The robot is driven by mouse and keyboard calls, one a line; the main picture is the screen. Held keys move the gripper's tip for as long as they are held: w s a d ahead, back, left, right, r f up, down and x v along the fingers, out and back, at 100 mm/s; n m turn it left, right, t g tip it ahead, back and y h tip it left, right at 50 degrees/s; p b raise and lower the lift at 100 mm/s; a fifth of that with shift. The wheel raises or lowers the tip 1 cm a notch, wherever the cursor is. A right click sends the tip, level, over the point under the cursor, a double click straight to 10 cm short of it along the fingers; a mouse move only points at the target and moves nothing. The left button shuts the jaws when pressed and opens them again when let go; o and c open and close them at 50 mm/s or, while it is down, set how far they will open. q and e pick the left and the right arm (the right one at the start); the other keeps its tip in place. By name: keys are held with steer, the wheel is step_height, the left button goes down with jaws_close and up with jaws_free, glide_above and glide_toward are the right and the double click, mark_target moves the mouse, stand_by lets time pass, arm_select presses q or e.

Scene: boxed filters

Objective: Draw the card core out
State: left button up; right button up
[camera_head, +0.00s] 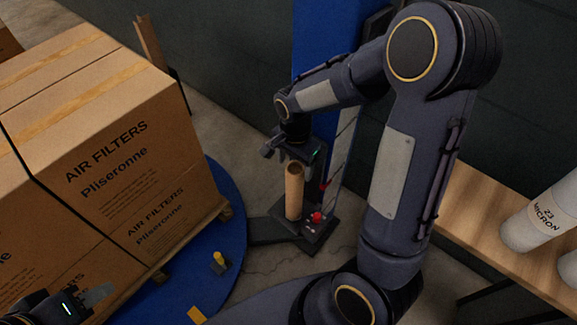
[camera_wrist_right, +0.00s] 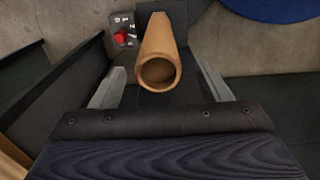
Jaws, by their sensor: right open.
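The card core (camera_head: 294,192) is a brown hollow tube standing upright on a black stand (camera_head: 318,236) beside a blue column. My right gripper (camera_head: 291,157) is just above its upper end, pointing down. In the right wrist view the core (camera_wrist_right: 161,50) shows its open round end between the two grey fingers of my open right gripper (camera_wrist_right: 159,85), with a gap on each side. My left gripper (camera_head: 97,294) is at the lower left, in front of the boxes; its finger gap is not clear.
A strapped stack of air filter cartons (camera_head: 135,150) sits on a pallet on a blue round turntable (camera_head: 232,205) at left. A red knob (camera_head: 316,217) is on the stand, close to the core.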

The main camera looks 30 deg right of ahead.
step_height(320, 180, down, 7)
steer(key=shift+s+f+b, duration=0.1)
steer(key=shift+b, duration=0.75)
steer(key=c, duration=1.1)
steer(key=shift+o, duration=0.2)
steer(key=shift+r, duration=0.25)
steer(key=shift+r+p, duration=3.2)
steer(key=shift+r, duration=0.65)
